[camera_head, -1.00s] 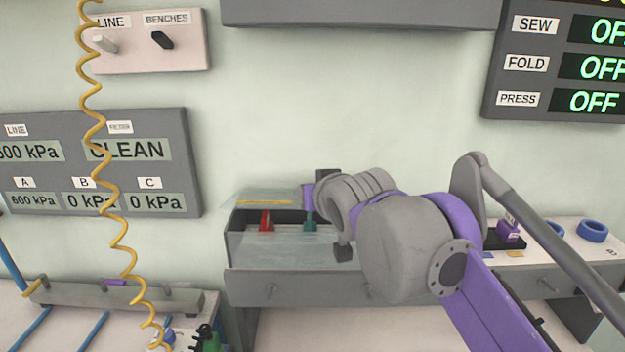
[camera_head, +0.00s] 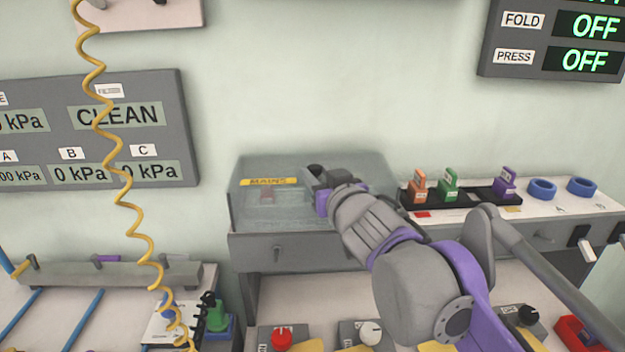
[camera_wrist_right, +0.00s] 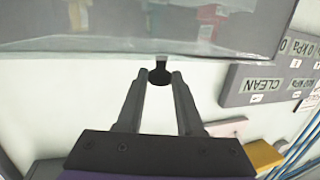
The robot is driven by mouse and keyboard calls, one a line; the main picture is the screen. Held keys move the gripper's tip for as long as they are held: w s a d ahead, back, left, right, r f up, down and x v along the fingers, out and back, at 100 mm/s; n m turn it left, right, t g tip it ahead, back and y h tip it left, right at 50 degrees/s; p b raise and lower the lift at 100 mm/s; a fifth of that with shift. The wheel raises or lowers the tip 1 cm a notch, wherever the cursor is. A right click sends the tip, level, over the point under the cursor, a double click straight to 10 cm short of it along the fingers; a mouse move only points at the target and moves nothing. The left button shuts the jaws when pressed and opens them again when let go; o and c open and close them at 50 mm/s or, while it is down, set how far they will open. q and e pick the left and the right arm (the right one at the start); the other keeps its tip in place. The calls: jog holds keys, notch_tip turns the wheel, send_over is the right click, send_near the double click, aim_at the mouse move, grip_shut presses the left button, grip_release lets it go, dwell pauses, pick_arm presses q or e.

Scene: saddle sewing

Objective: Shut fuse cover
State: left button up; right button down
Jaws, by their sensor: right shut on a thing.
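The clear fuse cover (camera_head: 350,168) is at the fuse box in the middle of the head view, with a yellow MAINS label (camera_head: 268,182) near its left. In the right wrist view, the gripper (camera_wrist_right: 159,76) is shut on the cover's black knob (camera_wrist_right: 160,75), at the edge of the clear cover (camera_wrist_right: 115,45). I cannot tell whether the cover sits fully down. My left gripper is not in view.
A black rack (camera_head: 480,196) with orange, green and purple fuses stands right of the box, with two blue rings (camera_head: 541,189) beyond it. A yellow coiled hose (camera_head: 128,220) hangs at the left. Red (camera_head: 281,339) and white knobs stand in front below.

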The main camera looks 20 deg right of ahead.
jog(key=shift+f, duration=0.1)
jog(key=c, duration=0.5)
grip_release()
jog(key=shift+c, duration=0.2)
jog(key=shift+s, duration=0.1)
jog(key=s+r+b, duration=0.1)
jog(key=s, duration=0.9)
jog(key=shift+s+d+r, duration=0.2)
jog(key=shift+s+d, duration=0.1)
jog(key=shift+d+f, duration=0.1)
